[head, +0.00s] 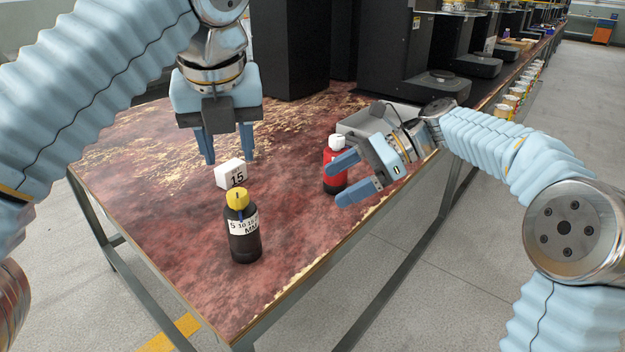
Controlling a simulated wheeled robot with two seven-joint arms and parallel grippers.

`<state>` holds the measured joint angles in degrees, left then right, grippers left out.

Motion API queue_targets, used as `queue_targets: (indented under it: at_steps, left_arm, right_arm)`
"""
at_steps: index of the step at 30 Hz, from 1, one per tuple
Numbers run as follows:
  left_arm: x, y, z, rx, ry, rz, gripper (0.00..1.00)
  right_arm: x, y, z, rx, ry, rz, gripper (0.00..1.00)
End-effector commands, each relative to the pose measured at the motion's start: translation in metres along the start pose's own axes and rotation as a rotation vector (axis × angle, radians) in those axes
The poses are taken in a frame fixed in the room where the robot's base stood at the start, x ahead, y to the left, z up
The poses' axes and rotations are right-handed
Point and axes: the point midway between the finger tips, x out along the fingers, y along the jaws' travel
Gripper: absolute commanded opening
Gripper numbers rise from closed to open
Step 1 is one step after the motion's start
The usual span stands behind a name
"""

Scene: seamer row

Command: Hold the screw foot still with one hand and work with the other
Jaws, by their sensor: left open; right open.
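I cannot make out a screw foot in the head view. My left gripper (228,158) is open, points down and hangs above the table, just behind a white block (228,175) marked 15. A dark bottle (243,241) with a yellow cap and a white label stands upright in front of the block. My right gripper (339,181) is open and points left near the table's right edge. Its fingers partly cover a red and black bottle (329,174) with a white cap, which stands upright; I cannot tell whether they touch it.
The red, worn tabletop (180,215) is bare at the front and left. A grey tray (362,122) lies behind my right gripper. Black machines (404,55) stand along the back, and several cans (505,108) line the right edge farther off.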

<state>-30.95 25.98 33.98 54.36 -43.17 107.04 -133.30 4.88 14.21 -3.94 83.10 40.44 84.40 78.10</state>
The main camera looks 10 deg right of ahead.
Motion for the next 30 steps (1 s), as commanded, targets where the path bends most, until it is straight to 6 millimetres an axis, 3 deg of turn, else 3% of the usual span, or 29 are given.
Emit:
queue_targets:
  at_steps: [3,7,14,24,30]
  left_arm:
    - [0.0,0.0,0.0,0.0,0.0,0.0,0.43]
    - [0.0,0.0,0.0,0.0,0.0,0.0,0.43]
    - [0.0,0.0,0.0,0.0,0.0,0.0,0.43]
    - [0.0,0.0,0.0,0.0,0.0,0.0,0.43]
    - [0.0,0.0,0.0,0.0,0.0,0.0,0.43]
  right_arm:
    - [0.026,0.016,0.032,-0.016,-0.087,0.101,0.91]
    - [0.04,0.027,0.051,-0.024,-0.14,0.162,0.91]
    - [0.066,0.035,0.06,-0.026,-0.155,0.184,0.91]
    - [0.138,0.048,0.07,-0.026,-0.152,0.183,0.91]
    - [0.167,0.052,0.074,-0.026,-0.152,0.179,0.91]
